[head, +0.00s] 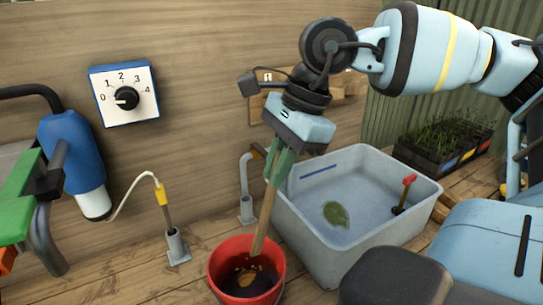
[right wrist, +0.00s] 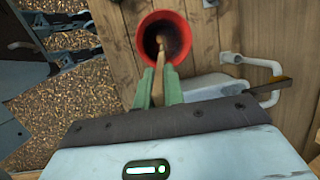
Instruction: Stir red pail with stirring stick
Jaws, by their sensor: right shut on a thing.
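Whether the stick's tip touches the pail's bottom is hidden. My left gripper is not clearly seen.
A grey tub (head: 357,250) with water, a green leaf (head: 335,214) and a red-handled tool (head: 404,192) stands right of the pail. A dial (head: 126,96) is on the wooden wall. A yellow-topped probe (head: 163,198) stands in a holder. Plant trays (head: 440,145) sit at the back right.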

